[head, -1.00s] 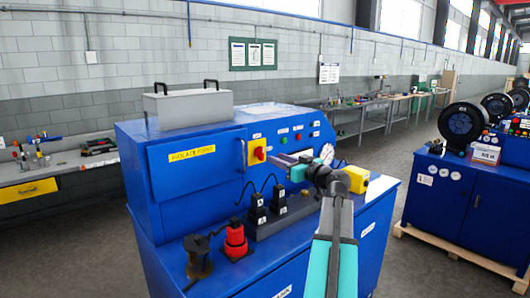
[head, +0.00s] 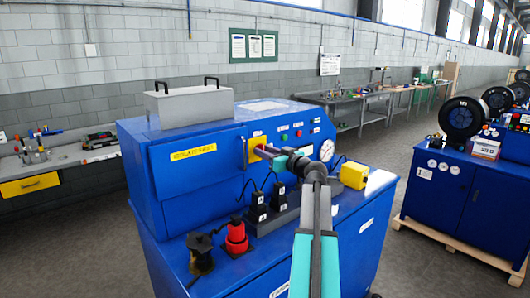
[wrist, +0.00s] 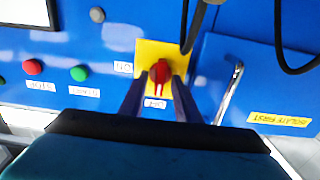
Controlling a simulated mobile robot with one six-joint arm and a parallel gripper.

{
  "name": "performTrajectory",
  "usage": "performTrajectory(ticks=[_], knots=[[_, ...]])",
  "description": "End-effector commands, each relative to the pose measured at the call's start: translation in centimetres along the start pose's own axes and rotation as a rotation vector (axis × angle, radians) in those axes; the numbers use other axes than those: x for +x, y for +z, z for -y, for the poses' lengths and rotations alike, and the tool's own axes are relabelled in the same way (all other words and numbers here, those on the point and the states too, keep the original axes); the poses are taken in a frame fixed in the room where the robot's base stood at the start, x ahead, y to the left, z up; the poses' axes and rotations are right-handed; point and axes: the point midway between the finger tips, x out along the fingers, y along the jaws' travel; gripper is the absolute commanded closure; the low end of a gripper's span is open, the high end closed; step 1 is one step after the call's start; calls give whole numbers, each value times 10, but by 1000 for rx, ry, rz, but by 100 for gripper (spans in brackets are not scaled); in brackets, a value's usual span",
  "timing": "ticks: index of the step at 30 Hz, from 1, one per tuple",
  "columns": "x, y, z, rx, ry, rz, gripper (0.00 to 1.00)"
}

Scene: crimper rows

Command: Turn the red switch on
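The red switch (wrist: 160,72) is a knob on a yellow plate (wrist: 152,50) on the blue machine's front panel. In the wrist view its grip runs roughly up and down the picture, with one small label to its left and one below it. My gripper (wrist: 161,82) is open, with its two dark fingers on either side of the knob; contact cannot be told. In the head view my gripper (head: 264,150) reaches the yellow plate (head: 252,152) and hides most of the knob.
A red button (wrist: 32,67) and a green button (wrist: 78,74) sit beside the switch. A metal door handle (wrist: 229,95) and black cables are close on the other side. Below are black plugs (head: 257,208), a red plug (head: 236,238) and a yellow box (head: 354,175).

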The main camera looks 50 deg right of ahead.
Motion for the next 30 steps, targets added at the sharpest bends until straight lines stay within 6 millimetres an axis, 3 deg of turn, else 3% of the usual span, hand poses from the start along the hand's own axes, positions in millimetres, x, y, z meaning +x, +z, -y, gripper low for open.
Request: performTrajectory(ticks=[1,6,20,30], knots=[[0,0,0,0,0,0,74],[0,0,0,0,1,0,100],[-1,2,-1,39,0,1,100],[-1,3,-2,199,1,-1,100]])
